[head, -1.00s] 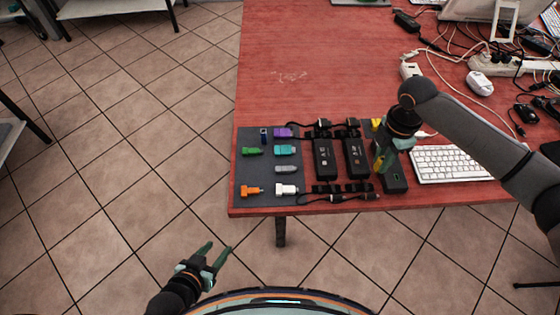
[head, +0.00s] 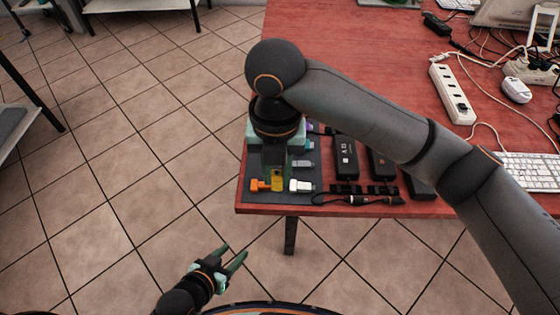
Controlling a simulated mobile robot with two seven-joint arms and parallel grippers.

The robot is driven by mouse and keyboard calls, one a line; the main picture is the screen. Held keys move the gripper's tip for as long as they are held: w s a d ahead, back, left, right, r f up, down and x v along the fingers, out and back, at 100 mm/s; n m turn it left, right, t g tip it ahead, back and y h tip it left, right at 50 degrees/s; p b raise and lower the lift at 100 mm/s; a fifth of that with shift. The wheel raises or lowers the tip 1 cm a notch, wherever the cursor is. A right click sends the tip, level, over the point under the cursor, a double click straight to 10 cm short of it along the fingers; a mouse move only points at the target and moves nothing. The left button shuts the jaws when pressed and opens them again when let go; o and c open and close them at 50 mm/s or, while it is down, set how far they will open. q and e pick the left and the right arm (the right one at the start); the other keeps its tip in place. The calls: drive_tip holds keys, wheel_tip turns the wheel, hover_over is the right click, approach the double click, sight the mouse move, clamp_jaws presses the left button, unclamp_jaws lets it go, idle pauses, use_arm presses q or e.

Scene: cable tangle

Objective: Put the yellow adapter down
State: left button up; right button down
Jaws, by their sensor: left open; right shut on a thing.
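The yellow adapter (head: 277,182) is between the fingers of my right gripper (head: 275,172), which is shut on it over the dark mat (head: 272,199) at the table's near left corner. I cannot tell whether the adapter touches the mat. It sits between an orange adapter (head: 259,185) on its left and a white adapter (head: 301,186) on its right. My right arm hides the upper left part of the mat. My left gripper (head: 236,254) is open and empty, off the table's front edge and above the floor.
A grey adapter (head: 303,164) lies on the mat above the white one. Black power bricks (head: 346,158) and cables stand right of the mat. A white power strip (head: 453,95), keyboard (head: 530,167) and tangled cables fill the table's right side. The red table's (head: 340,45) far middle is clear.

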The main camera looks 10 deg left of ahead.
drive_tip(key=shift+w+a+f+b, duration=0.2)
drive_tip(key=shift+w+f, duration=1.2)
drive_tip(key=shift+w, duration=0.35)
drive_tip(key=shift+w+a+f+b, duration=0.15)
drive_tip(key=shift+w+f+b, duration=0.1)
drive_tip(key=shift+w+f, duration=1.35)
drive_tip(key=shift+w+a+f+b, duration=0.2)
drive_tip(key=shift+w+f, duration=1)
drive_tip(key=shift+w, duration=0.7)
wheel_tip(320, 180, down, 3)
drive_tip(key=shift+r, duration=0.2)
use_arm(q)
drive_tip(key=shift+w+d+f, duration=0.15)
drive_tip(key=shift+d+f, duration=0.3)
use_arm(e)
drive_tip(key=shift+f, duration=0.2)
drive_tip(key=shift+f, duration=0.2)
drive_tip(key=c, duration=0.7)
unclamp_jaws()
